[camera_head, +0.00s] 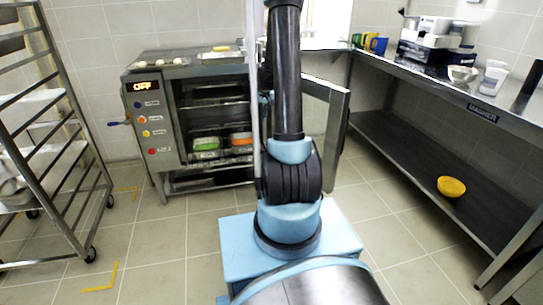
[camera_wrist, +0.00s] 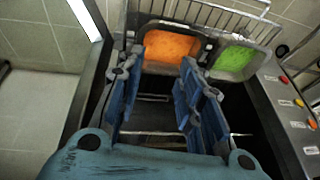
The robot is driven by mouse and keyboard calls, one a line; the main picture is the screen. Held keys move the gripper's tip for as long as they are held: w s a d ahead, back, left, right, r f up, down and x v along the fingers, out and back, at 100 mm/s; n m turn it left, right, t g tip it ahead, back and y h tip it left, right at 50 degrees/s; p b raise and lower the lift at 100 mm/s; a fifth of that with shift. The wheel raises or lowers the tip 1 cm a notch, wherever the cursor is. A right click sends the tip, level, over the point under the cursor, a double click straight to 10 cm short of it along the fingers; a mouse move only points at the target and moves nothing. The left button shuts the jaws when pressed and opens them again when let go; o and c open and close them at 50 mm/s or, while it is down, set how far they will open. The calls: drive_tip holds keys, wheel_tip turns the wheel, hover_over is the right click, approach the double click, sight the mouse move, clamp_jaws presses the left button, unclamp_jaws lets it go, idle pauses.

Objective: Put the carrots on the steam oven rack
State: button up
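The carrots (camera_wrist: 172,48) show as an orange mass in a dark tray inside the steam oven (camera_head: 160,125). They also show in the head view (camera_head: 240,138), partly hidden by my arm. In the wrist view the wire rack (camera_wrist: 225,14) shows along the tray's far side, and the tray appears to rest on it. The gripper is hidden in the head view.
A green-filled tray (camera_wrist: 235,60) sits beside the carrots. The oven door (camera_head: 335,120) stands open on the right. A wheeled rack (camera_head: 75,180) stands at left.

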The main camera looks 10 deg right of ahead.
drive_tip(key=s+a+r, duration=0.1)
drive_tip(key=s+r, duration=0.3)
drive_tip(key=s, duration=0.3)
drive_tip(key=s+a+r+g, duration=0.1)
drive_tip(key=s+a+r, duration=0.15)
drive_tip(key=s, duration=0.55)
drive_tip(key=s+a+r, duration=0.1)
drive_tip(key=s+r, duration=0.4)
drive_tip(key=s, duration=0.2)
drive_tip(key=s+f, duration=0.2)
drive_tip(key=s, duration=1)
drive_tip(key=s+f+h, duration=0.1)
drive_tip(key=s+f, duration=0.2)
drive_tip(key=s, duration=0.9)
drive_tip(key=shift+a+f+g, duration=0.2)
drive_tip(key=shift+f+g, duration=0.1)
drive_tip(key=shift+g, duration=0.1)
drive_tip(key=shift+w+f, duration=0.2)
drive_tip(key=shift+w, duration=0.25)
